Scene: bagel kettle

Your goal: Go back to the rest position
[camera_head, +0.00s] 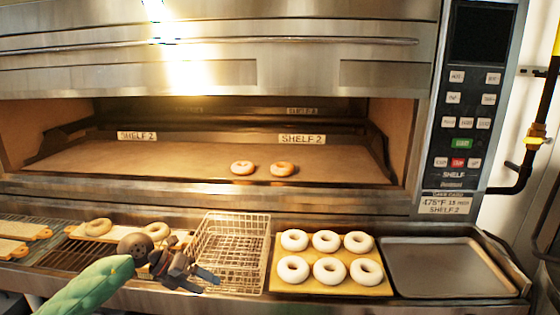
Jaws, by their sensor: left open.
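My left gripper (203,280) comes in from the lower left on a green-sleeved arm. Its fingers are apart with nothing between them. It is in front of the left side of a wire basket (228,226), which looks empty. Whether the fingers touch the basket I cannot tell. My right gripper is not in view.
A yellow board (333,288) holds several pale bagels in two rows. An empty metal tray (445,268) lies at the right. At the left, boards with bagels (98,227) lie over a rack. The oven's control panel (468,120) stands at the right.

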